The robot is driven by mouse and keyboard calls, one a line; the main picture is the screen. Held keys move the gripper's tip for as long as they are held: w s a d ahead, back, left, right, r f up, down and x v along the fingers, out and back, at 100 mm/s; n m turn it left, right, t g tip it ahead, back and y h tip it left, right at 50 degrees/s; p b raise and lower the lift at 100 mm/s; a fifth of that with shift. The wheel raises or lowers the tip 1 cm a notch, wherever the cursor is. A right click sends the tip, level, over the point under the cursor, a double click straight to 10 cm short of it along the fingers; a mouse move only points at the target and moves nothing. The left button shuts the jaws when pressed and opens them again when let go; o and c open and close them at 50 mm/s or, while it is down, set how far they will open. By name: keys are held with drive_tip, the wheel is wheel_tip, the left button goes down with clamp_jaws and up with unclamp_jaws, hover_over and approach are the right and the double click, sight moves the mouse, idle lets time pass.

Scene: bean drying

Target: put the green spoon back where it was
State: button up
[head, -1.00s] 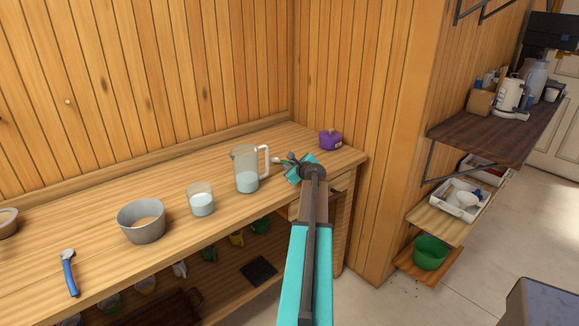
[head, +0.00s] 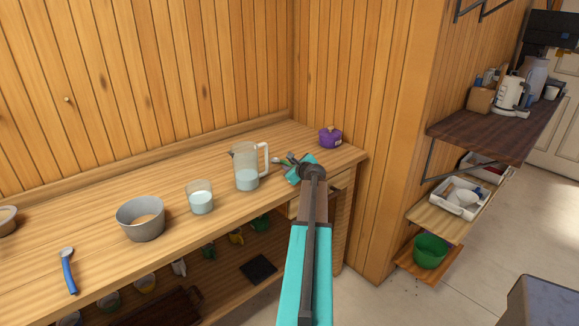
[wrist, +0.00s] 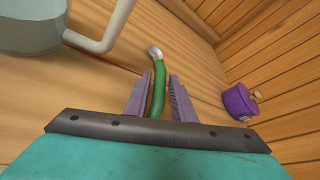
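The green spoon (wrist: 158,90) has a green handle and a pale metal bowl. In the wrist view its handle runs between the two fingers of my gripper (wrist: 160,92), with a visible gap on the right side; whether it touches the left finger I cannot tell. My gripper looks open around the handle. In the head view the spoon (head: 279,160) shows just left of my gripper (head: 289,161), at the bench's right part, its handle end hidden by my gripper. It appears to lie on or very close to the wooden bench (head: 100,215).
A clear measuring jug (head: 246,168) stands close left of the spoon. A purple pot (head: 330,138) stands behind to the right. A glass (head: 200,198), a grey bowl (head: 142,219) and a blue-handled tool (head: 68,272) stand or lie further left. Wooden walls close the back and right.

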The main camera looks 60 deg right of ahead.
drive_tip(key=o, duration=0.3)
drive_tip(key=shift+s, duration=0.15)
drive_tip(key=b+v, duration=0.2)
drive_tip(key=v, duration=1.1)
drive_tip(key=shift+a+r, duration=0.2)
drive_tip(key=shift+s, duration=0.3)
idle(0.5)
